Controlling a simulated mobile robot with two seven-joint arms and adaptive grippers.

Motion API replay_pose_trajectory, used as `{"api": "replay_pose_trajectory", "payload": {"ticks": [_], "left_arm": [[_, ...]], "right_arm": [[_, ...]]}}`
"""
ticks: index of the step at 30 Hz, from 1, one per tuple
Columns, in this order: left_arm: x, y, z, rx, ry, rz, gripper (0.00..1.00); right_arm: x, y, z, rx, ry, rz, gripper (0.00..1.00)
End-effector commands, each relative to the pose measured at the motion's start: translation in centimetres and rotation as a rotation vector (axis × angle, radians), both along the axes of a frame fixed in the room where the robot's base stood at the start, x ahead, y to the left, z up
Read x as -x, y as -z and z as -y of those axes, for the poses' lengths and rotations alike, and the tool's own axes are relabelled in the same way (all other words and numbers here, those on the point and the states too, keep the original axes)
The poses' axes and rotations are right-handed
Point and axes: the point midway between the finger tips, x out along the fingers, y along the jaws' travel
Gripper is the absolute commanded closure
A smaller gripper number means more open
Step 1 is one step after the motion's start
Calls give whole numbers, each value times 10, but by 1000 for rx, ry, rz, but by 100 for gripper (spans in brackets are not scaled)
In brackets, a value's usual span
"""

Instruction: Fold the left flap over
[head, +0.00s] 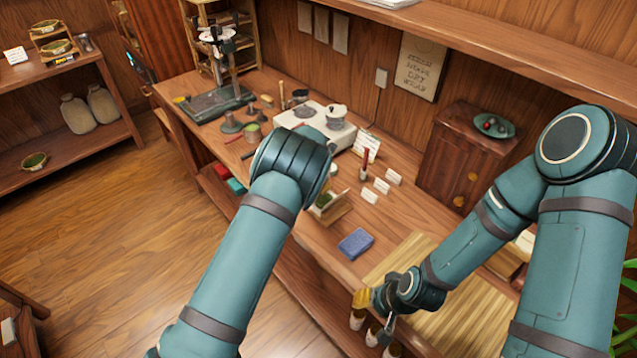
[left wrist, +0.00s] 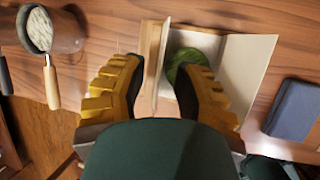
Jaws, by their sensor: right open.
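An open cream paper wrapper (head: 337,214) lies on the wooden counter, partly hidden by my left arm in the head view. A round green tea cake (left wrist: 190,55) sits on it. In the left wrist view the left flap (left wrist: 161,65) stands nearly upright beside the cake, and the right flap (left wrist: 245,70) is spread outward. My left gripper (left wrist: 160,90) is open, with its yellow fingers on either side of the left flap; I cannot tell whether they touch it. My right gripper (head: 370,314) is open and empty near the counter's front edge.
A slatted mat (head: 455,305) lies further right. A brown cup (left wrist: 60,30) and a wooden-handled tool (left wrist: 51,83) are left of the wrapper.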

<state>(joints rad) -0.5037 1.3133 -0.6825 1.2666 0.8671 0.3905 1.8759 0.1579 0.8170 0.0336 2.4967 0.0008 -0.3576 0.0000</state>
Motion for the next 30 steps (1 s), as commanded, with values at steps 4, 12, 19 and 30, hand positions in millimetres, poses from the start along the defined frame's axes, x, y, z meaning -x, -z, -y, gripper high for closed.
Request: {"api": "replay_pose_trajectory", "payload": {"ticks": [4,12,19,30], "left_arm": [[-4,8,0,0,0,0,70],[-4,10,1,0,-1,0,70],[-4,9,1,0,0,0,100],[-2,12,4,-34,1,30,100]], "right_arm": [[0,0,0,0,0,0,53],[0,0,0,0,0,0,53],[0,0,0,0,0,0,53],[0,2,0,0,0,0,53]]}}
